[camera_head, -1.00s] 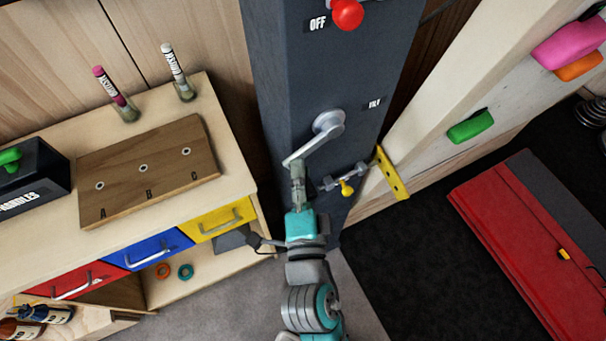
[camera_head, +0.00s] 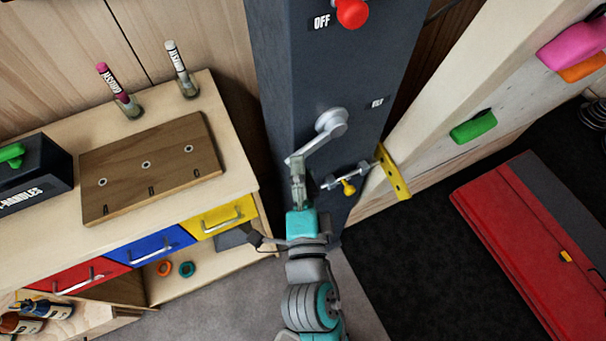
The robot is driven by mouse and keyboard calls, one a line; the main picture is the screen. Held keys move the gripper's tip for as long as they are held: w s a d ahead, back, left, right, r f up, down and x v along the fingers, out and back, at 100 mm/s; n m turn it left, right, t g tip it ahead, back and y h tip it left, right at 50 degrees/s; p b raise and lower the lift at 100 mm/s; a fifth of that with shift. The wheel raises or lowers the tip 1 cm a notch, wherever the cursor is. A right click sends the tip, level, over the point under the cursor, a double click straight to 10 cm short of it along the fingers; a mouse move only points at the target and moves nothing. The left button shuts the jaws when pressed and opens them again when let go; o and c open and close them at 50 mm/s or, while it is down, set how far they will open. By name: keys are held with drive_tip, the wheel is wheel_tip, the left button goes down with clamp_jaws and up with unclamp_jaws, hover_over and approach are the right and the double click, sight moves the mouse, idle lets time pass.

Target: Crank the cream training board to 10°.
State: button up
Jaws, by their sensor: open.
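The cream training board (camera_head: 425,115) stands at the right with pink, orange and green holds, leaning beside a dark grey post. A grey crank (camera_head: 320,135) sits on the post's front, its arm pointing down and left. A small label, too blurred to read surely, is to the right of the crank. My gripper (camera_head: 298,172) is at the lower end of the crank arm, around or against the crank's handle, which it mostly hides. The jaws are open. A yellow bracket with holes (camera_head: 393,172) joins the board's edge near a metal pin with a yellow knob (camera_head: 348,187).
A red switch knob (camera_head: 352,12) marked OFF is above the crank. At left a wooden bench (camera_head: 235,150) holds two markers, a drilled board (camera_head: 150,170) and a black box (camera_head: 35,180). A red and grey pad (camera_head: 520,240) lies on the dark floor at right.

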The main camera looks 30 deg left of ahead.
drive_tip(key=v, duration=1.2)
drive_tip(key=shift+w, duration=0.1)
idle(0.4)
